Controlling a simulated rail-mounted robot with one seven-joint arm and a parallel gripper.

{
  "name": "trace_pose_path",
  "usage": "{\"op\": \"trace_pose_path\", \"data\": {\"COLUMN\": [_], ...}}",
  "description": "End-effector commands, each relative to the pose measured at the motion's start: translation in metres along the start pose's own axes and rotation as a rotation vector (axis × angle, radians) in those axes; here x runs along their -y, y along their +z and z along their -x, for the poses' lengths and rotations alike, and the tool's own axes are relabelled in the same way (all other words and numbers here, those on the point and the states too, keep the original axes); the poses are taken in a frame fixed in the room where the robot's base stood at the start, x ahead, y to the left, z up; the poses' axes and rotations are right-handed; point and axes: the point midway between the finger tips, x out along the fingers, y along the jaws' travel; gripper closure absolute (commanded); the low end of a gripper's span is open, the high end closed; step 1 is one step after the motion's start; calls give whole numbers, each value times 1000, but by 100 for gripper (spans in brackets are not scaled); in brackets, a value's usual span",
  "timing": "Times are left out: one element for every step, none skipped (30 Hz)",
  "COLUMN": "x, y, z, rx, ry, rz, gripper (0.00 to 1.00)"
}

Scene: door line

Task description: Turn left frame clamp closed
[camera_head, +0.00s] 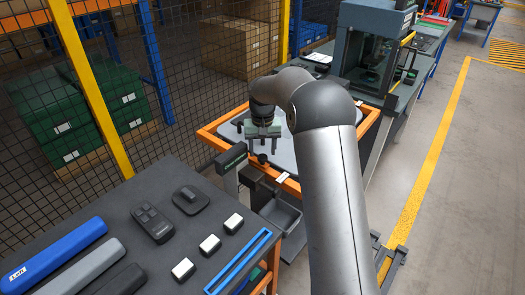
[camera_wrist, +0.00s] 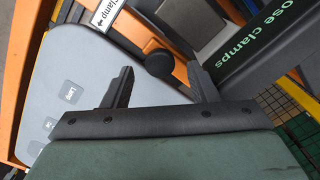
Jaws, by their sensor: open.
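The left frame clamp shows in the wrist view as a dark round knob (camera_wrist: 158,64) beside the orange frame, near a white label reading "Clamp" with an arrow. In the head view a small dark knob (camera_head: 262,158) sits at the near edge of the orange frame (camera_head: 208,137), just below my gripper (camera_head: 263,139). In the wrist view my gripper (camera_wrist: 160,77) is open, its two dark fingers to either side of the knob in the picture. The knob looks clear of both fingers; how far it lies beyond them I cannot tell. The clamp's arm is not clearly visible.
A grey panel (camera_wrist: 85,85) lies inside the frame. A dark sign (camera_wrist: 265,50) ending "ose clamps" stands close to the right finger. A dark table (camera_head: 110,225) with blocks and a remote-like device is at front left. A mesh fence (camera_head: 150,90) runs behind.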

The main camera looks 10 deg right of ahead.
Motion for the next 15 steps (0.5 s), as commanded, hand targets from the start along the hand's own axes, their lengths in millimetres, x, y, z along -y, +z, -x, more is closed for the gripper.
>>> {"op": "trace_pose_path", "data": {"x": [0,0,0,0,0,0,0,0,0,0,0,0,0,0,0], "y": [0,0,0,0,0,0,0,0,0,0,0,0,0,0,0], "z": [-6,-8,-11,-13,-15,-16,-17,-17,-18,-18,-18,-18,-18,-18,-18], "rx": [2,3,2,1,0,0,0,0,0,0,0,0,0,0,0], "ry": [0,0,0,0,0,0,0,0,0,0,0,0,0,0,0], "rz": [0,0,0,0,0,0,0,0,1,1,1,1,1,1,1], "gripper": [47,47,47,47,47,47,47,47,47,47,47,47,47,47,52]}}
